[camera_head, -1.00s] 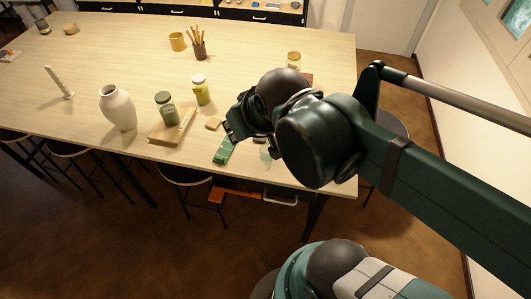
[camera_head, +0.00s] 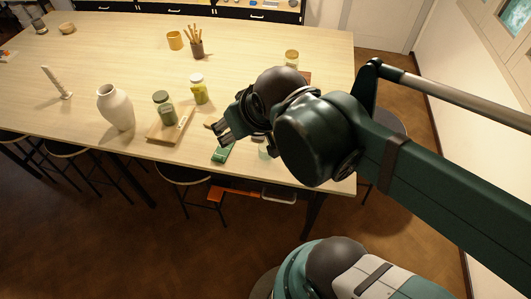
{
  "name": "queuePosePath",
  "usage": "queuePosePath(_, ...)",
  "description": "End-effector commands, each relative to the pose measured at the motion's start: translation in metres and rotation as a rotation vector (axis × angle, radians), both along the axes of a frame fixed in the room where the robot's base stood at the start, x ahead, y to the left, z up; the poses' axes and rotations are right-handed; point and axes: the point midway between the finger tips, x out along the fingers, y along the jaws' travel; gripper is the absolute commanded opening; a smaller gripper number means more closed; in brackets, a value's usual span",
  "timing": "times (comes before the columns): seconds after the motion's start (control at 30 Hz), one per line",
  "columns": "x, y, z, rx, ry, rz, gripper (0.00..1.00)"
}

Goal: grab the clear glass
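A clear glass (camera_head: 264,151) stands near the table's front edge, just left of my arm's large dark joint. It is faint and partly hidden by my arm. My gripper (camera_head: 220,131) is to the left of the glass, over the front part of the table, pointing left and down. Its dark fingers show small and from behind, so their opening is not clear. I see nothing held in it.
A green block-like object (camera_head: 222,153) lies just below my gripper. A yellow-lidded jar (camera_head: 291,58) stands behind my arm.

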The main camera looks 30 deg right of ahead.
Motion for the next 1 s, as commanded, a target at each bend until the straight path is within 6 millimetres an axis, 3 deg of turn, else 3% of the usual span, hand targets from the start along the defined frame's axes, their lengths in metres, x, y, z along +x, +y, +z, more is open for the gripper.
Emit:
queuePosePath(0.43,0.013,-0.009,-0.012,0.056,0.049,-0.114,0.52)
queuePosePath(1.0,0.046,-0.042,-0.059,0.200,0.185,-0.493,0.52)
